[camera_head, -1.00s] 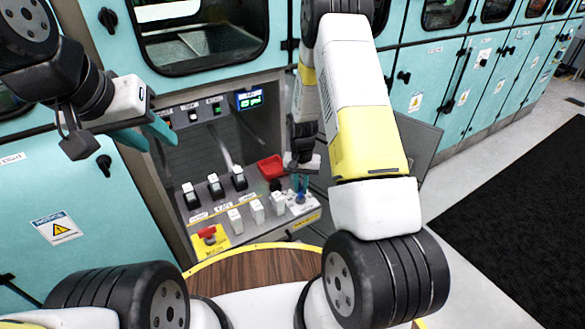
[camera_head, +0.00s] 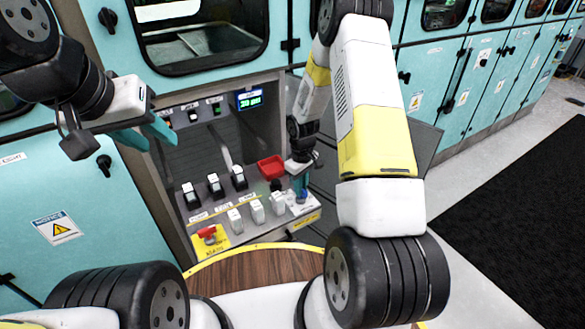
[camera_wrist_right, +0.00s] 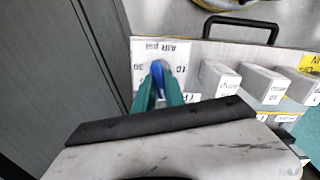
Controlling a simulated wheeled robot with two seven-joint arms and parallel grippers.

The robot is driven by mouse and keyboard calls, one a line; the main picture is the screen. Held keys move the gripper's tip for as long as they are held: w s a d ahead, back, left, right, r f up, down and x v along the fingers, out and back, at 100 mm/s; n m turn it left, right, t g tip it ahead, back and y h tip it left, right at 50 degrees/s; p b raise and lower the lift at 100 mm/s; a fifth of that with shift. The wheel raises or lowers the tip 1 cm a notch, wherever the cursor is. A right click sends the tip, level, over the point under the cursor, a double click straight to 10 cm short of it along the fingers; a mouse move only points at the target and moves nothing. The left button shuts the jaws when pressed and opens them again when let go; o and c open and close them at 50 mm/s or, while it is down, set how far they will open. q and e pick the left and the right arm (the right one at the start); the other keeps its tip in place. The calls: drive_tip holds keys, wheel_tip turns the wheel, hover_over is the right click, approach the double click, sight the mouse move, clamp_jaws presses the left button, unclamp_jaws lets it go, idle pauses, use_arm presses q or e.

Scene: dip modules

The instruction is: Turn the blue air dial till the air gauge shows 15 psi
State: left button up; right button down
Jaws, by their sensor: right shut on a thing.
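The blue air dial (camera_wrist_right: 158,72) sits on a white plate marked "AIR psi", with 30 on its left and 10 on its right in the right wrist view. My right gripper (camera_wrist_right: 159,88) is shut on the dial, its teal fingers on either side. In the head view the right gripper (camera_head: 299,184) reaches down to the panel's right end and mostly hides the dial. The air gauge (camera_head: 250,99) is a small screen with green digits that appear to read 30 psi. My left gripper (camera_head: 150,136) is open and empty, up at the left, away from the panel.
A red emergency button (camera_head: 208,234) on a yellow plate is at the panel's front left. Black-and-white switches (camera_head: 215,186) and white switches (camera_head: 256,211) stand in rows left of the dial. A red tray (camera_head: 271,166) lies behind the right gripper.

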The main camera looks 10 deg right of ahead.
drive_tip(key=n, duration=0.5)
drive_tip(key=shift+n, duration=0.3)
idle(0.4)
drive_tip(key=c, duration=1.4)
unclamp_jaws()
wheel_tip(320, 180, up, 8)
drive_tip(key=shift+f, duration=0.1)
